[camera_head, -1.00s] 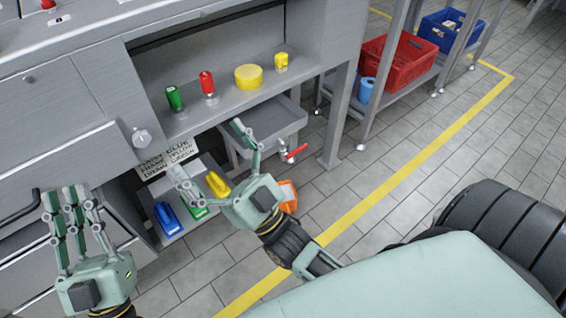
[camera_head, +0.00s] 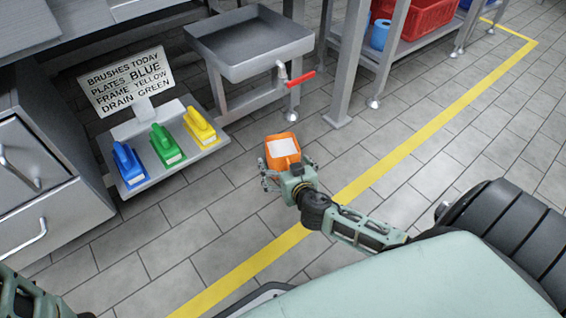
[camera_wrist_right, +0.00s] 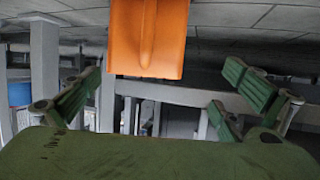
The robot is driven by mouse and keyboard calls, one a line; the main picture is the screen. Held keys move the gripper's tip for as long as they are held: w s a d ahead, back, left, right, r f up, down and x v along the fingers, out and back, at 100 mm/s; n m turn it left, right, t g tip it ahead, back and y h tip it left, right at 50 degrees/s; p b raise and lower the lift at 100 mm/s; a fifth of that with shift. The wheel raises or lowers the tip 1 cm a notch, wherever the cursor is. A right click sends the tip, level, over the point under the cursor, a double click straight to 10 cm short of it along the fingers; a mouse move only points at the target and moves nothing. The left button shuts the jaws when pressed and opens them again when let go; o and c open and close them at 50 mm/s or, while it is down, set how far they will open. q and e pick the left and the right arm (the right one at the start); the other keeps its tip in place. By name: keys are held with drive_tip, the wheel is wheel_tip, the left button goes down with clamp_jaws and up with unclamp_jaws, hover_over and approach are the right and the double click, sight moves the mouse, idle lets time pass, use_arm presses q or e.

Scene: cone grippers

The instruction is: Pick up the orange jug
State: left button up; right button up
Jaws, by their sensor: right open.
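The orange jug (camera_head: 282,150) stands on the tiled floor, its pale inside visible from above in the head view. My right gripper (camera_head: 287,174) is right beside it on the near side, fingers spread and empty. In the right wrist view, the jug (camera_wrist_right: 147,42) fills the top middle, with the open fingers of the right gripper (camera_wrist_right: 165,88) to either side of its lower end. I cannot tell whether any finger touches it. Only a green part of my left arm shows at the bottom left corner of the head view; its gripper is out of view.
A low shelf (camera_head: 164,172) with blue, green and yellow brushes and a sign (camera_head: 126,81) stands to the left. A grey sink (camera_head: 250,42) with a red-handled tap (camera_head: 301,79) is behind the jug. A yellow floor line (camera_head: 400,160) runs to the right.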

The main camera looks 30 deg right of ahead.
sight(289, 161)
drive_tip(key=w+d+f, duration=0.1)
drive_tip(key=d+f+b, duration=0.1)
drive_tip(key=shift+w+d+h, duration=0.3)
drive_tip(key=shift+w, duration=0.1)
drive_tip(key=b+x, duration=0.4)
drive_tip(key=shift+w+f, duration=0.1)
drive_tip(key=shift+w, duration=0.2)
drive_tip(key=shift+w+d+b, duration=0.15)
drive_tip(key=shift+w+b, duration=0.2)
drive_tip(key=c, duration=1.3)
drive_tip(key=shift+c, duration=0.2)
